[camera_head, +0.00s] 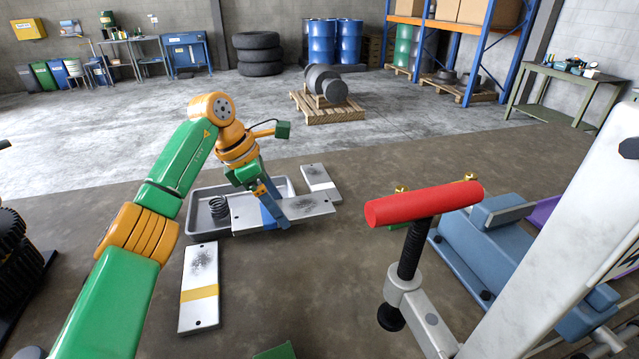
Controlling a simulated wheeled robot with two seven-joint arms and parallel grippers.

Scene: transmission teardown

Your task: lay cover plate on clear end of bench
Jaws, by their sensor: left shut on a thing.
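My left gripper (274,210) reaches in from the left and points down, its blue fingers shut on a flat grey metal plate (308,206) with a dark smudge. I take this to be the cover plate. The plate lies roughly level across the front right part of a grey tray (196,225); I cannot tell whether it touches the rim. The fingers hide part of its middle. The brown bench surface (330,290) spreads around it. My right gripper is not in view.
A similar plate with a yellow band (199,296) lies in front of the tray, and another plate (317,177) lies behind it. A coil spring (219,207) is in the tray. A red-handled screw tool (424,204) and blue vise-like block (490,245) stand right. Dark gears (14,250) stand left.

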